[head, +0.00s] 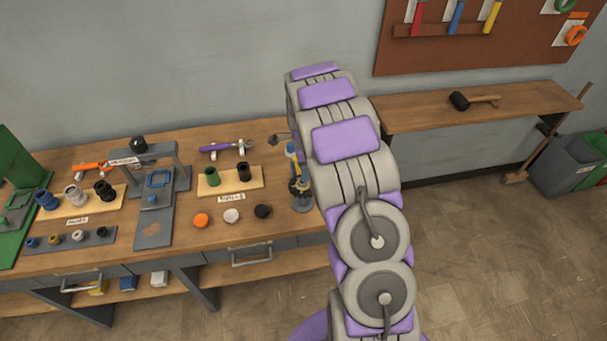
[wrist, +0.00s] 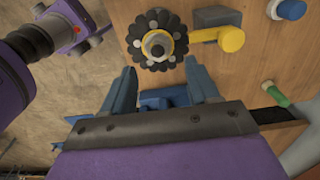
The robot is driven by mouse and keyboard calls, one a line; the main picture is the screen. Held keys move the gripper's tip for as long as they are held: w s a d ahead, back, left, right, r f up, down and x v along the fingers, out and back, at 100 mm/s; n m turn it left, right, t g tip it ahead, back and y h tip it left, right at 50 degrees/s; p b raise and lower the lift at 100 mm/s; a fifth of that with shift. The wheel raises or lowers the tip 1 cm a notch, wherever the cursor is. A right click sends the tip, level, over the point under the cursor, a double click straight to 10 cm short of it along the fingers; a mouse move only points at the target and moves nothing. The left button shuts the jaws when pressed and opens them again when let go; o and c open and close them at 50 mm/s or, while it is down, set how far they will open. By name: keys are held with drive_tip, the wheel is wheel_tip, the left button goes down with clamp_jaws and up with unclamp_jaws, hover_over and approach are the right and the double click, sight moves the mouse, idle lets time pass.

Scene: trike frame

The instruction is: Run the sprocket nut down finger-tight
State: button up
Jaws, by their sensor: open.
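In the wrist view a dark toothed sprocket (wrist: 137,41) lies just ahead of my gripper (wrist: 160,67). At its centre is a round grey and dark piece (wrist: 157,45); I cannot tell whether this is the nut or the axle end. A yellow crank-like part (wrist: 231,39) sits right of the sprocket. My gripper's two blue fingers are apart, with nothing held between them. The tips are close to the sprocket's near edge; contact cannot be told. In the head view my arm hides the gripper, and a small yellow and dark assembly (head: 300,187) shows beside it.
The wooden bench (head: 180,222) carries trays of small parts, loose orange, white and black caps, and a purple-handled tool (head: 217,148). A grey fixture (head: 153,205) stands left of centre. In the wrist view a green peg (wrist: 275,94) lies to the right. Open floor (head: 490,260) is at right.

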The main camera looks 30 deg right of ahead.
wheel_tip(320, 180, up, 12)
drive_tip(key=shift+r, duration=0.25)
idle(0.7)
drive_tip(key=s+a+r+n+b, duration=0.2)
drive_tip(key=s+a+n, duration=0.35)
drive_tip(key=s, duration=0.45)
drive_tip(key=s+a+r+n+b, duration=0.25)
drive_tip(key=s+a+n, duration=0.3)
drive_tip(key=s, duration=0.35)
drive_tip(key=s+a+f+n+b, duration=0.1)
drive_tip(key=s+a+n, duration=0.1)
drive_tip(key=s, duration=0.5)
drive_tip(key=s+a+f+n+g, duration=0.1)
drive_tip(key=s+a+f+n, duration=0.1)
drive_tip(key=s+n, duration=0.3)
drive_tip(key=s+a+f+n+b, duration=0.1)
drive_tip(key=s+a+n, duration=0.1)
drive_tip(key=s, duration=0.7)
drive_tip(key=shift+f+n+g+b, duration=0.35)
drive_tip(key=shift+n+g, duration=0.05)
drive_tip(key=shift+n, duration=0.3)
drive_tip(key=shift+a, duration=0.15)
